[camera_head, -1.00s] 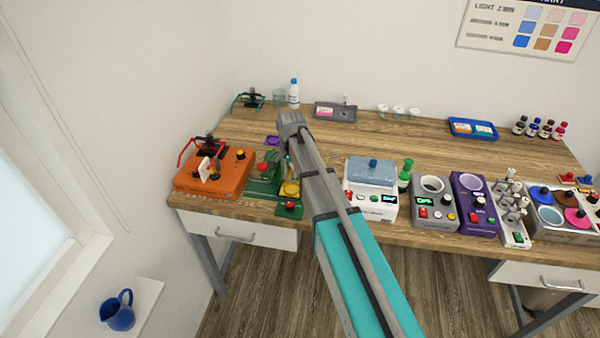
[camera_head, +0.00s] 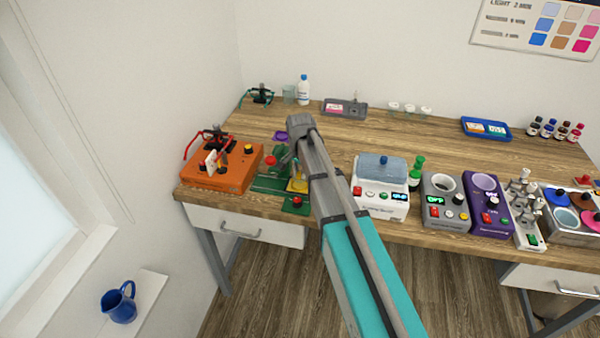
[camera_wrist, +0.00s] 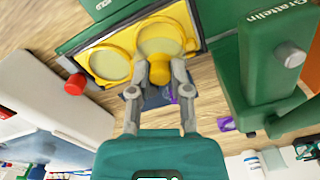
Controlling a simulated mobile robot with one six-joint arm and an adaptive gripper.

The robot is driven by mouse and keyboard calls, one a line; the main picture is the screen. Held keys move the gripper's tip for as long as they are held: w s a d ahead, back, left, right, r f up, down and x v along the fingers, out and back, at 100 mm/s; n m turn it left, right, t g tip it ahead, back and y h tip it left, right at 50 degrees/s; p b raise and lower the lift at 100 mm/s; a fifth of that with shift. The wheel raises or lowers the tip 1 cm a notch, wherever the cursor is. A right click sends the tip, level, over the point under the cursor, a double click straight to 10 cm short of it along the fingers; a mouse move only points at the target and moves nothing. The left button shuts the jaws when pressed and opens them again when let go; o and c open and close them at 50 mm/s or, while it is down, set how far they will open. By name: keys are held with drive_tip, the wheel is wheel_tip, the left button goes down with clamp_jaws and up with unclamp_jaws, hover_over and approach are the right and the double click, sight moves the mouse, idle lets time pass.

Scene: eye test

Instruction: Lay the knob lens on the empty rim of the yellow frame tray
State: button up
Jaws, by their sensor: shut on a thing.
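My gripper (camera_wrist: 158,80) is shut on a yellow knob, which I take to be the knob lens (camera_wrist: 159,72). The yellow frame tray (camera_wrist: 127,44) lies just beyond the fingertips in the wrist view, with two round rims side by side. The knob overlaps the near edge of the right rim. Both rims show pale, greyish centres, and I cannot tell whether either holds a lens. I cannot tell whether the held piece touches the tray. In the head view the tray (camera_head: 298,186) is partly hidden by my arm, and the held piece cannot be made out.
A green device (camera_wrist: 262,65) stands close right of my gripper in the wrist view. A red button (camera_wrist: 75,84) is at left. In the head view an orange box (camera_head: 222,166) is left of the tray and a white device (camera_head: 381,200) right. The bench's back middle is mostly clear.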

drive_tip(key=shift+f+b, duration=1)
drive_tip(key=shift+f, duration=0.25)
drive_tip(key=shift+f+b, duration=0.3)
idle(0.4)
drive_tip(key=o, duration=0.9)
drive_tip(key=o, duration=0.3)
drive_tip(key=shift+r+p, duration=3.05)
